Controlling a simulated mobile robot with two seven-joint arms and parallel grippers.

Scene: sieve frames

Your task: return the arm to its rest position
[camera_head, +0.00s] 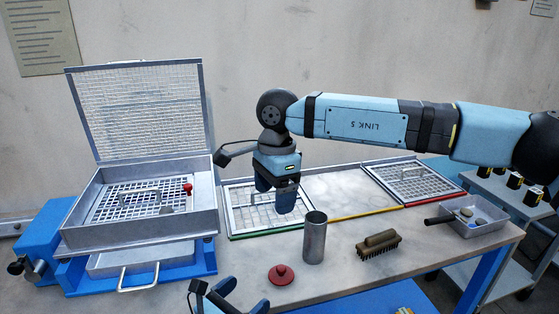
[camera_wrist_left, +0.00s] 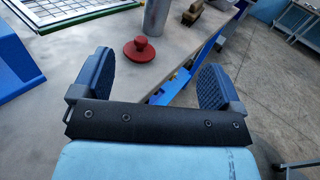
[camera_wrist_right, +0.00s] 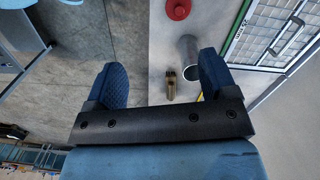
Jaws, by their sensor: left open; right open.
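My right arm reaches in from the right in the head view, and its blue gripper (camera_head: 279,195) points down above the table, over the green-edged sieve frame. In the right wrist view its fingers (camera_wrist_right: 160,85) are spread with nothing between them. My left gripper (camera_head: 212,290) is low at the bottom edge of the head view, only partly visible. In the left wrist view its fingers (camera_wrist_left: 152,82) are apart and empty, with the table edge and floor beyond. A red lid with a knob (camera_head: 281,274) lies on the table near it, also in the left wrist view (camera_wrist_left: 139,50).
A metal cylinder (camera_head: 314,240) stands upright beside a brush (camera_head: 379,243). A sieve frame with a green edge (camera_head: 245,226) and one with a red edge (camera_head: 414,181) lie behind. The blue machine with its raised mesh lid (camera_head: 141,110) stands left; a metal tray (camera_head: 478,225) is right.

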